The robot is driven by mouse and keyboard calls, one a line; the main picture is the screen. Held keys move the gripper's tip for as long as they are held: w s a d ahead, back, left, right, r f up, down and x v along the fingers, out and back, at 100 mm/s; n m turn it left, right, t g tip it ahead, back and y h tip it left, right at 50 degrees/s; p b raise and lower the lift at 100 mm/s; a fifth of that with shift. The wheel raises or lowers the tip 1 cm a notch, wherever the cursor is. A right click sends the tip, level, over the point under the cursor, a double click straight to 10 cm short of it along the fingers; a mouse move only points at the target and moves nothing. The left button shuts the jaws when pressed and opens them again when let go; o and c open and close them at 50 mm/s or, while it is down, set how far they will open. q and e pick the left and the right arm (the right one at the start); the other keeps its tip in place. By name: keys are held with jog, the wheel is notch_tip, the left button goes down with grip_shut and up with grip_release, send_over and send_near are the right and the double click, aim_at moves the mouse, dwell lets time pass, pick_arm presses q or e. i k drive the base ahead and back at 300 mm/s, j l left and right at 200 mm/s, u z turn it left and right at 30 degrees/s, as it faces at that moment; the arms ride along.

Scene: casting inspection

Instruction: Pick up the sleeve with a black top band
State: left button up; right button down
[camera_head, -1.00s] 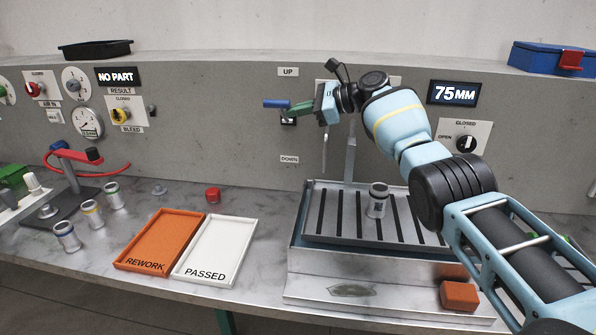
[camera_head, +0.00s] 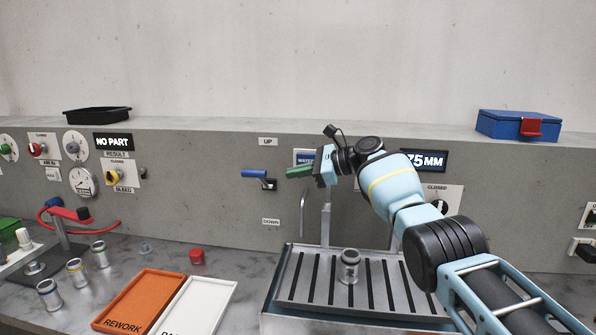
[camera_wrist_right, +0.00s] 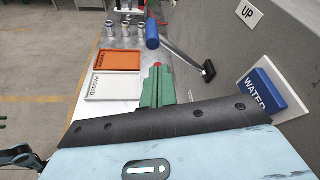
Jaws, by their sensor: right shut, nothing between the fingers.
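A metal sleeve (camera_head: 349,268) with a dark band at its top, which looks black, stands upright on the slotted metal tray (camera_head: 283,296) in the head view. Three more sleeves stand at the left: one with a blue band (camera_head: 49,296), one with a yellow band (camera_head: 77,274) and one with a greenish band (camera_head: 100,256). My right gripper (camera_head: 290,172) is shut and empty in front of the wall panel, above and left of the sleeve on the tray. Its green fingers also show in the right wrist view (camera_wrist_right: 157,85). My left gripper is out of view.
A blue-handled lever (camera_head: 257,172) sits on the panel just left of my right fingertips. The orange REWORK tray (camera_head: 141,298) and a white tray (camera_head: 205,300) lie left of the slotted tray. A red button (camera_head: 197,256) stands behind them. A thin pipe (camera_head: 303,212) rises behind the slotted tray.

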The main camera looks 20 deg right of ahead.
aim_at(350, 260)
jog(key=k+j, duration=0.25)
jog(key=k, duration=0.2)
jog(key=k+j, duration=0.25)
jog(key=k, duration=0.25)
